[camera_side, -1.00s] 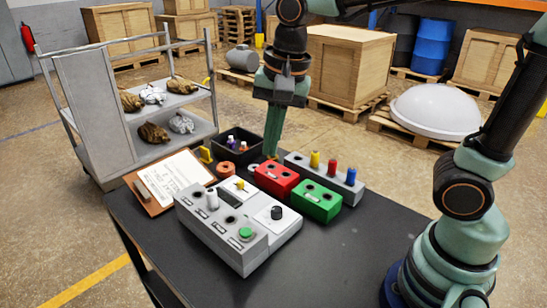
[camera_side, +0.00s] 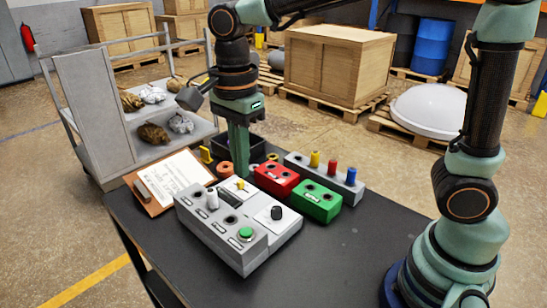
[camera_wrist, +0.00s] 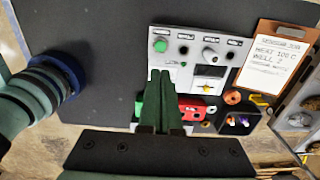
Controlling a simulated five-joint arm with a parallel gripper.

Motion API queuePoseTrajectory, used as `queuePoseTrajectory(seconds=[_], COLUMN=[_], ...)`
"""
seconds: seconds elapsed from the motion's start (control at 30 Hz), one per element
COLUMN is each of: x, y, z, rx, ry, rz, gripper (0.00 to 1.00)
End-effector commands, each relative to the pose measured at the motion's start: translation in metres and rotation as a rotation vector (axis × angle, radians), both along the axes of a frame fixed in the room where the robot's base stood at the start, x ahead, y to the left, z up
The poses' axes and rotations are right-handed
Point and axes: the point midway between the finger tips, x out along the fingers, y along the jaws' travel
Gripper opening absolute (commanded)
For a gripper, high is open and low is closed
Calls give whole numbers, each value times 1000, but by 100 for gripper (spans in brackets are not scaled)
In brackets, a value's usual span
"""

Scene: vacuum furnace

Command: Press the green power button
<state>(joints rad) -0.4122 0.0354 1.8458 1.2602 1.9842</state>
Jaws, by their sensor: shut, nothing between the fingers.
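The grey control box (camera_side: 222,228) lies on the dark table. Its round green power button (camera_side: 246,233) is at the near right end of its top; the button also shows at the panel's upper left in the wrist view (camera_wrist: 160,46). My gripper (camera_side: 241,174) points down with its fingers shut and empty. In the side view it appears over the far part of the box, away from the button. In the wrist view my fingertips (camera_wrist: 160,74) appear just below the button; the height gap cannot be told.
The box also has a white knob (camera_side: 212,200), a black knob (camera_side: 276,213) and a yellow switch (camera_side: 240,185). A red block (camera_side: 276,178) and green block (camera_side: 317,201) stand behind it. A clipboard (camera_side: 172,180) lies at left. The table's right front is clear.

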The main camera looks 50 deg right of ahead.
Motion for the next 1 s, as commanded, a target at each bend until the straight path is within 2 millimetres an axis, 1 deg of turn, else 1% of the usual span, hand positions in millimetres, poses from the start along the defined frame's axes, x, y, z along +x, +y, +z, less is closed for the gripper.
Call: queuePoseTrajectory(seconds=[0.17, 0.27, 0.5, 0.7, 0.83, 1.0], x=[0, -1, -1, -1, 0, 0], y=[0, -1, -1, -1, 0, 0], z=[-17, -34, -82, -116, -130, -139], rx=[-1, -3, -3, -2, -1, -1], ry=[3, 6, 6, 5, 3, 1], rz=[0, 1, 1, 1, 1, 1], gripper=[0, 0, 0, 0, 0, 0])
